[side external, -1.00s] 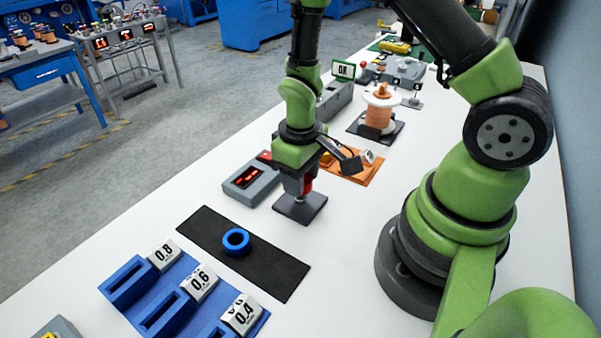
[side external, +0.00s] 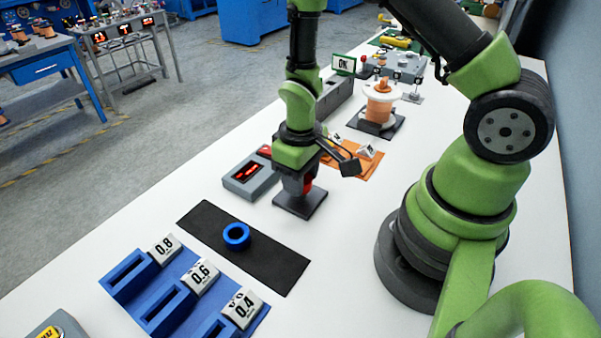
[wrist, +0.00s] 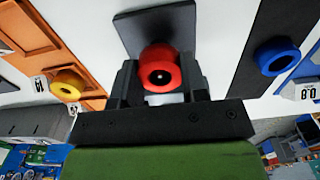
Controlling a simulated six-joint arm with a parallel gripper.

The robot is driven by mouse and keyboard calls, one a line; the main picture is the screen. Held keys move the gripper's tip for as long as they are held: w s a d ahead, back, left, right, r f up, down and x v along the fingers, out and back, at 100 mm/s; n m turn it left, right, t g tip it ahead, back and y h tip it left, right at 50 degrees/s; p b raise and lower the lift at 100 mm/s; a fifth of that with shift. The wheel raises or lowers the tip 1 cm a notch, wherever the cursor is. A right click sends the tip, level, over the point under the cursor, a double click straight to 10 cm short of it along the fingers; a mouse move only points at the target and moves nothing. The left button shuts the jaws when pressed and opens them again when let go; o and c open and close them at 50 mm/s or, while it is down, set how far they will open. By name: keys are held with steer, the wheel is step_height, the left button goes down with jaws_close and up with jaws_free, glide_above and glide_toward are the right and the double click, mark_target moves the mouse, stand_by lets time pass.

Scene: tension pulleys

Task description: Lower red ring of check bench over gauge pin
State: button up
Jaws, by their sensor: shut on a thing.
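The red ring (side external: 308,185) is between the fingers of my gripper (side external: 301,187), low over the dark square plate of the check bench (side external: 300,206). In the wrist view the red ring (wrist: 160,69) sits between both jaws, its hole facing the camera, with the dark plate (wrist: 138,28) beyond it. A small bright spot shows inside the hole, which looks like the tip of the gauge pin (wrist: 158,75). The pin's shaft is hidden by the ring and fingers in the side view, so I cannot tell how far the ring is down around it.
A grey box with a red display (side external: 250,177) stands close left of the plate. A blue ring (side external: 237,235) lies on a black mat (side external: 283,268) in front. An orange tray (side external: 370,166) and a copper spool (side external: 379,105) stand behind.

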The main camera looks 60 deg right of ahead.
steer(key=shift+f, duration=0.65)
steer(key=shift+c, duration=0.4)
steer(key=o, duration=1.4)
steer(key=shift+r, duration=4.05)
steer(key=s+a+r+m+t, duration=0.1)
steer(key=s+r+t, duration=0.1)
steer(key=r, duration=0.5)
steer(key=s+a+r+m+t+y, duration=0.1)
steer(key=s+r+t, duration=0.1)
steer(key=s+r, duration=0.3)
steer(key=s+a+r+m+t+y, duration=0.1)
steer(key=s+r+m+t, duration=0.1)
steer(key=r, duration=0.6)
steer(key=shift+s+a+r+t, duration=0.1)
steer(key=shift+s+r+t, duration=0.15)
steer(key=shift+s, duration=0.2)
steer(key=shift+s+a+r+t, duration=0.1)
steer(key=shift+s+r+t, duration=0.05)
steer(key=shift+s+t, duration=0.25)
